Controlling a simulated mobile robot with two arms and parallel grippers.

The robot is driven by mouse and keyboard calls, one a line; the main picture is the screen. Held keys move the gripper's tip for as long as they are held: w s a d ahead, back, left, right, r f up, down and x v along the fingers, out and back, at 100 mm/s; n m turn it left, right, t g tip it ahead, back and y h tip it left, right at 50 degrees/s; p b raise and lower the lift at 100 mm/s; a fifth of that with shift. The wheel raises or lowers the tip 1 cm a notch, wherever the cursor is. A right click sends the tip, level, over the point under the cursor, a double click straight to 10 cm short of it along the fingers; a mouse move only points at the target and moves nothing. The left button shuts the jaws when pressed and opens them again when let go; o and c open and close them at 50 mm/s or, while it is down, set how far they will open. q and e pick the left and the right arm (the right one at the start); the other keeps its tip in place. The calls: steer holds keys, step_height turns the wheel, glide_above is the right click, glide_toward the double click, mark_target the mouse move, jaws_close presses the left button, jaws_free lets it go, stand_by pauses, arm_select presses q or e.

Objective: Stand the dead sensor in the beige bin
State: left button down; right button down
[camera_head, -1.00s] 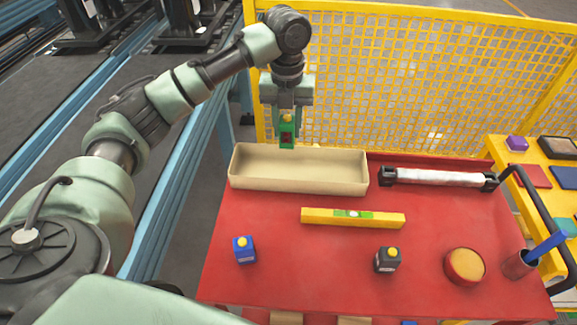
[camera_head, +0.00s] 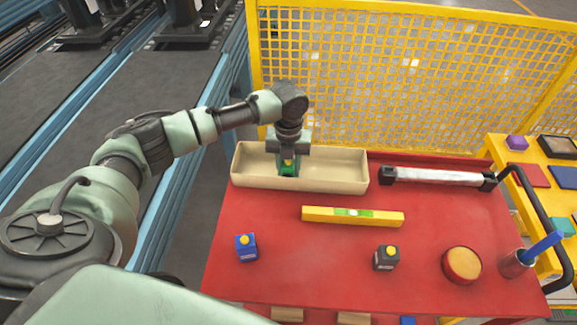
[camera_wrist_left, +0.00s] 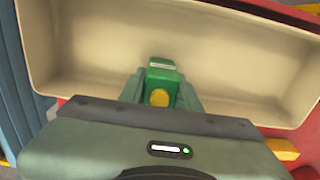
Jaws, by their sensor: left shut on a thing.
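The beige bin (camera_head: 335,172) stands at the back left of the red cart top. My left gripper (camera_head: 288,165) points down into the bin and is shut on a green sensor (camera_head: 288,170) with a yellow knob. The sensor is upright between the fingers. In the left wrist view the sensor (camera_wrist_left: 161,80) sits between the green fingers, with the bin's floor and walls (camera_wrist_left: 90,50) around it. I cannot tell whether its base touches the bin floor. My right gripper is not in view.
On the red cart top (camera_head: 300,260) are a yellow level (camera_head: 325,215), a blue sensor (camera_head: 246,248), a dark sensor (camera_head: 386,258), a round red-and-yellow piece (camera_head: 462,264), a white roll (camera_head: 438,177) and a red cup (camera_head: 514,265). A yellow mesh fence (camera_head: 400,80) stands behind.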

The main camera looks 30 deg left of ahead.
arm_select(q)
steer(key=shift+f, duration=0.15)
steer(key=c, duration=1)
jaws_free()
steer(key=shift+r, duration=0.35)
step_height(320, 180, up, 12)
steer(key=shift+f+b, duration=0.15)
steer(key=shift+b, duration=0.8)
